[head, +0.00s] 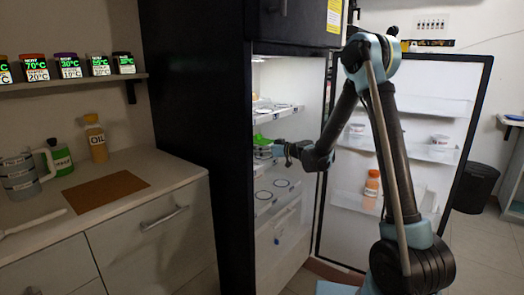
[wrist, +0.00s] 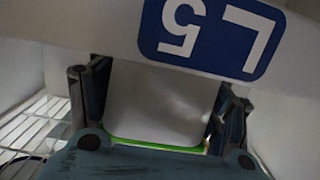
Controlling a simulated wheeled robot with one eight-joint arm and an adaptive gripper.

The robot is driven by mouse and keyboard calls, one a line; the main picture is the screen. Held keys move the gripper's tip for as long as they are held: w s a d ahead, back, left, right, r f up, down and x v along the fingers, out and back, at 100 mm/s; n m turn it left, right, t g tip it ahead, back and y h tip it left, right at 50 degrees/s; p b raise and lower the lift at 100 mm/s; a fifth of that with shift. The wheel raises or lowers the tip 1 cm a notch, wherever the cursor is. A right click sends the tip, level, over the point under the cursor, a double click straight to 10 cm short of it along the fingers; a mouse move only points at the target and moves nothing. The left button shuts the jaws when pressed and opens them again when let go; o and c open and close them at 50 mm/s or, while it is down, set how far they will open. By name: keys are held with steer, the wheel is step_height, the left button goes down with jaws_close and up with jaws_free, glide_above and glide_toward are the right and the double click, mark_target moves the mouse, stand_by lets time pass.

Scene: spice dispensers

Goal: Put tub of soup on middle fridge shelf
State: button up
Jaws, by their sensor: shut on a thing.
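The tub (head: 262,141) has a green lid and sits inside the open fridge in the head view, at the height of the middle shelf area. My gripper (head: 281,150) reaches in from the right and is shut on it. In the wrist view the tub's pale grey face (wrist: 155,105), with a green rim, lies between the two fingers of my gripper (wrist: 157,110). Whether the tub touches the shelf under it cannot be told.
A white panel with a blue label (wrist: 208,37) crosses close in front of the tub in the wrist view. A wire shelf (wrist: 32,125) shows at left. The open fridge door (head: 455,150) stands right of my arm. A counter (head: 150,165) is at left.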

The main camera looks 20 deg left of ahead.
steer(key=o, duration=2.1)
steer(key=v, duration=1.2)
steer(key=s+d+m+g+h, duration=0.2)
steer(key=s+d+m+h, duration=0.35)
steer(key=s+d, duration=1.1)
steer(key=s+d+f+m+h, duration=0.2)
steer(key=s+d+f+h, duration=0.1)
steer(key=s+d, duration=0.4)
steer(key=s+d+f+m+g+h, duration=0.1)
steer(key=s+d+f+m+h, duration=0.2)
steer(key=s+d, duration=0.4)
steer(key=s+d+f+m+h, duration=0.3)
steer(key=s+d, duration=0.4)
steer(key=d, duration=0.3)
steer(key=shift+f+g+h, duration=0.25)
steer(key=shift+g, duration=0.15)
